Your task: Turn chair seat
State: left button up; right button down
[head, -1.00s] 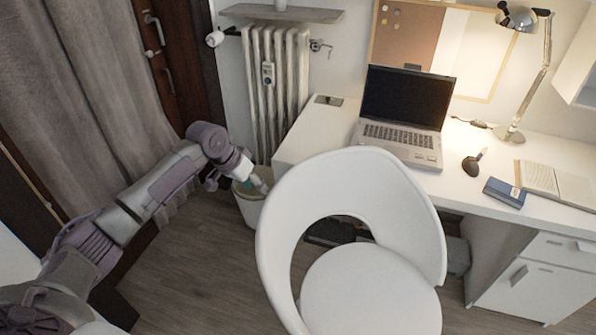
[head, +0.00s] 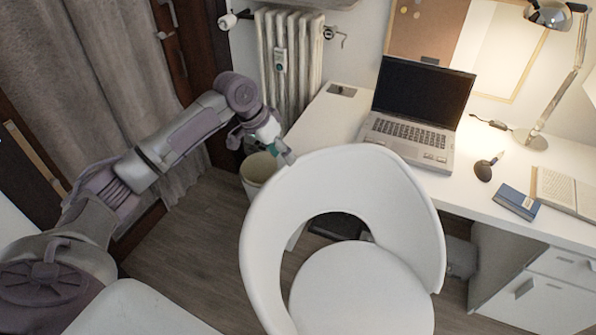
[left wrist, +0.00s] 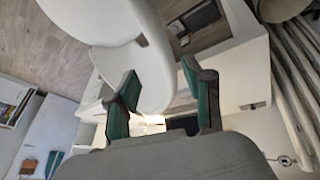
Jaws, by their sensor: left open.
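The white chair (head: 400,185) stands in front of the desk, with a curved backrest that has an opening and a round seat (head: 362,290). My left gripper (head: 285,152) is at the upper left edge of the backrest. In the left wrist view my left gripper (left wrist: 165,95) has its two green-padded fingers spread, and the white backrest edge (left wrist: 150,75) shows between and beyond them. I cannot tell whether they touch it. My right gripper is not in view.
A waste bin (head: 257,172) stands beside the radiator (head: 288,60). Wooden floor (head: 185,265) is clear left of the chair.

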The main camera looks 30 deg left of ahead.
aim_at(297, 173)
pick_arm(q)
jog(key=x, duration=0.9)
jog(key=shift+w+d+f+p, duration=0.2)
jog(key=shift+f+p, duration=0.1)
jog(key=shift+p, duration=0.05)
grip_shut()
